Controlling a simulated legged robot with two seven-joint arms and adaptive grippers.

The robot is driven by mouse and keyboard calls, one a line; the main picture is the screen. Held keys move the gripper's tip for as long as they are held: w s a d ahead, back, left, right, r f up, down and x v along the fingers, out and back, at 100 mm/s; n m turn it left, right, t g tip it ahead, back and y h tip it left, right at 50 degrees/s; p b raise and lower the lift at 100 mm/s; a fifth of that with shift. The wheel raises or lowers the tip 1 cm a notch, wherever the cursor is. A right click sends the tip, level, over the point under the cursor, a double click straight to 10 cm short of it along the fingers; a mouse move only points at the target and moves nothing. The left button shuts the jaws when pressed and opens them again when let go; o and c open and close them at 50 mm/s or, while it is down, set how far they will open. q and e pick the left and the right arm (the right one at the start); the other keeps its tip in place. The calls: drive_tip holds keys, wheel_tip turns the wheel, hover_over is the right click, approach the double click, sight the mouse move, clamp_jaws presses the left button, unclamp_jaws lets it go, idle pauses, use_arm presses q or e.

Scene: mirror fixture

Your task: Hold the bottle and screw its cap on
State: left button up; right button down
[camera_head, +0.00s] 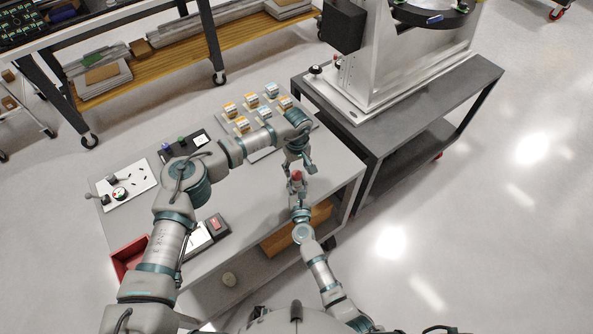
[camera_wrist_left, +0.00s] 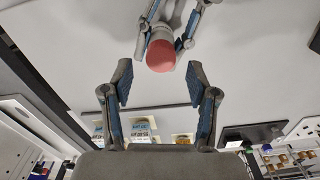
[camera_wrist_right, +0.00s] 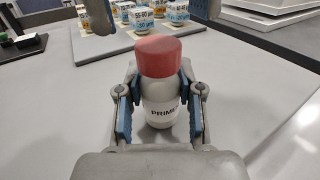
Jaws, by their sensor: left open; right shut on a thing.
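A white bottle (camera_wrist_right: 162,112) with "PRIME" lettering stands upright between the fingers of my right gripper (camera_wrist_right: 160,100), which is shut on it. A red cap (camera_wrist_right: 158,56) sits on top of the bottle; how far it is screwed on cannot be told. In the head view the cap (camera_head: 296,176) shows just below my left gripper (camera_head: 298,165). In the left wrist view my left gripper (camera_wrist_left: 161,78) is open and empty, its fingers spread apart. The cap (camera_wrist_left: 161,56) appears beyond the fingertips, close to the gap between them and not touched by them.
The grey table (camera_head: 262,200) holds several small labelled boxes (camera_head: 262,112) behind the arms. A red bin (camera_head: 130,258) is at its left front. A dark cart (camera_head: 410,100) with a metal fixture stands to the right. The tabletop around the bottle is clear.

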use_arm(q)
drive_tip(key=shift+r, duration=0.7)
use_arm(e)
drive_tip(key=shift+f, duration=0.1)
use_arm(q)
drive_tip(key=shift+c, duration=0.4)
drive_tip(key=n, duration=0.6)
drive_tip(key=shift+r, duration=0.4)
drive_tip(key=n, duration=0.4)
drive_tip(key=shift+r+n, duration=0.35)
drive_tip(key=shift+n, duration=0.05)
drive_tip(key=n, duration=0.3)
drive_tip(key=r+n, duration=0.1)
drive_tip(key=n, duration=0.3)
drive_tip(key=shift+n, duration=0.3)
drive_tip(key=n, duration=0.3)
drive_tip(key=r+n, duration=0.1)
drive_tip(key=n, duration=0.2)
